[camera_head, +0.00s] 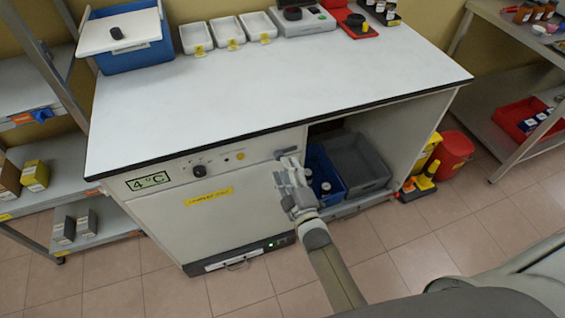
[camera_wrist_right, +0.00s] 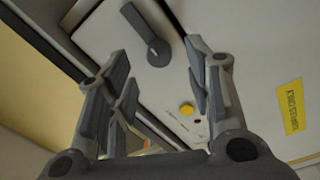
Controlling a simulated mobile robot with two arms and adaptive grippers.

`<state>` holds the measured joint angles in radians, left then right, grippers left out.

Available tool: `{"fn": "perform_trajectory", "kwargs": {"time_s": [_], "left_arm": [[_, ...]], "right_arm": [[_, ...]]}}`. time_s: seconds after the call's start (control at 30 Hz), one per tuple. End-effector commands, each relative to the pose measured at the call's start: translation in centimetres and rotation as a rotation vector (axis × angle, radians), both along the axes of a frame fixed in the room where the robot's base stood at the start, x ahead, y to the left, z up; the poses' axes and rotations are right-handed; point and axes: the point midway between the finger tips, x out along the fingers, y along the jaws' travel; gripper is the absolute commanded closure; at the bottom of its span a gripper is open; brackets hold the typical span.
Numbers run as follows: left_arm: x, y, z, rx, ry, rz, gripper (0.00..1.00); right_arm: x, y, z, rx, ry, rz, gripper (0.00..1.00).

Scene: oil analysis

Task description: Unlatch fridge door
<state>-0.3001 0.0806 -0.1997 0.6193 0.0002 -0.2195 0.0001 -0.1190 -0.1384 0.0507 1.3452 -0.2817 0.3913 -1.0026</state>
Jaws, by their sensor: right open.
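The white fridge door (camera_head: 220,215) is under the counter, with a "4 °C" sign and a yellow label, and looks closed. A grey latch lever (camera_head: 287,153) sits at the top right of its front; in the right wrist view the dark lever (camera_wrist_right: 146,36) is on a light plate. My right gripper (camera_head: 286,168) is just in front of the latch. Its fingers are open and empty, and the lever shows beyond and between the fingertips. I cannot tell whether they touch it. My left gripper is not in view.
A black knob (camera_head: 199,171) and a yellow button (camera_head: 240,156) are left of the latch. Right of the door, an open bay holds a blue crate (camera_head: 327,172) and a grey crate (camera_head: 358,160). The counter top (camera_head: 260,85) overhangs. A red bucket (camera_head: 452,153) stands on the floor.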

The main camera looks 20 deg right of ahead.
Motion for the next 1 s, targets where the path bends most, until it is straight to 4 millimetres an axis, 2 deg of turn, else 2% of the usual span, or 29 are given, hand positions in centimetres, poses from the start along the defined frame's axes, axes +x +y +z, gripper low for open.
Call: {"fn": "perform_trajectory", "kwargs": {"time_s": [0.03, 0.2, 0.4, 0.6, 1.0], "left_arm": [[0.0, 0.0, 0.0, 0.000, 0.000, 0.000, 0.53], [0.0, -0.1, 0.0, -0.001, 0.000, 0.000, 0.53], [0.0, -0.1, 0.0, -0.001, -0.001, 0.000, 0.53], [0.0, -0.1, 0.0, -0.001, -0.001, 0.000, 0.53], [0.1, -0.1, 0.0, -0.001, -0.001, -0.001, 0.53]], "right_arm": [[-1.2, 0.0, -0.2, 0.000, 0.003, 0.000, 0.53], [-4.4, -0.1, -0.3, 0.001, 0.004, -0.001, 0.53], [-7.0, -0.2, -0.3, 0.001, 0.001, 0.000, 0.53], [-8.0, -0.3, -0.3, 0.000, 0.000, 0.000, 0.53], [-8.1, -0.3, -0.3, 0.000, 0.000, 0.000, 0.53]]}}
